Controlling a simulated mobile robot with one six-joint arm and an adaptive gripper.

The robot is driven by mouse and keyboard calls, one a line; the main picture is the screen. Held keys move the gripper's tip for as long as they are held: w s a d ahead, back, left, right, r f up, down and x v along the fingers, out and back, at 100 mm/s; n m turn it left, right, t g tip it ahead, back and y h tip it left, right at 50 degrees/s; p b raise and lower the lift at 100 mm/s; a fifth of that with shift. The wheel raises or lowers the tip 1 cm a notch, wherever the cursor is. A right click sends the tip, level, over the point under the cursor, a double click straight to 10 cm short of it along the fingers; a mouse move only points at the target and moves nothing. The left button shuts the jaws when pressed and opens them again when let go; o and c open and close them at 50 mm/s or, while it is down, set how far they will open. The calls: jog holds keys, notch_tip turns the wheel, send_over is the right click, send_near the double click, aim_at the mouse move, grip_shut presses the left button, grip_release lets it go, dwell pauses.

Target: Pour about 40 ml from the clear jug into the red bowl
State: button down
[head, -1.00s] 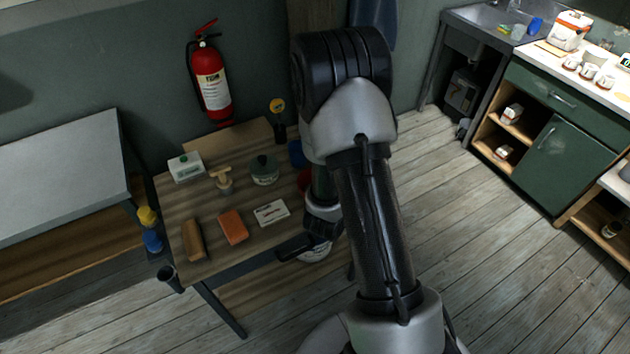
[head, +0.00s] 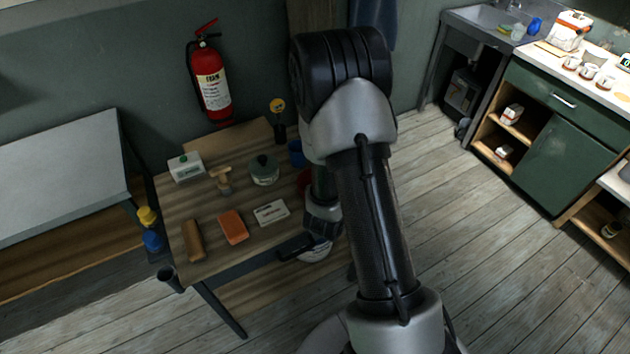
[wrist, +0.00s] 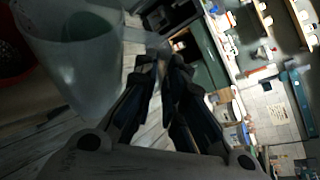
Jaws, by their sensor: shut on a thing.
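The clear jug (wrist: 72,75) fills the upper left of the wrist view, beside my fingers, with a greyish-green tint inside. I cannot tell its liquid level or exact tilt. My gripper (wrist: 165,66) is shut on the jug, though the gripped part is hard to make out between the dark fingers. The red bowl (wrist: 10,52) shows at the left edge of the wrist view, beyond the jug and partly cut off. In the head view only a sliver of the red bowl (head: 304,181) shows beside my arm, which hides the jug.
The wooden table (head: 205,268) also bears a lidded pot (head: 264,170), a blue cup (head: 296,152), an orange block (head: 233,227), a brown block (head: 193,240), a white card (head: 271,212) and a white box (head: 186,167). A fire extinguisher (head: 211,85) hangs behind.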

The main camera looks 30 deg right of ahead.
dwell(0.4)
jog(key=d+f+m+y+b, duration=0.1)
jog(key=b, duration=0.2)
jog(key=s+d+f+m+t+b, duration=0.1)
jog(key=m+b, duration=0.1)
jog(key=b, duration=0.2)
jog(key=s+d+f+m+y+b, duration=0.1)
jog(key=b, duration=0.3)
jog(key=shift+d+f+m+t+y, duration=0.2)
jog(key=shift+f+m+t+y, duration=0.1)
jog(key=shift+t, duration=0.1)
jog(key=b, duration=0.3)
jog(key=shift+d, duration=0.1)
jog(key=shift+b, duration=0.7)
dwell(1.8)
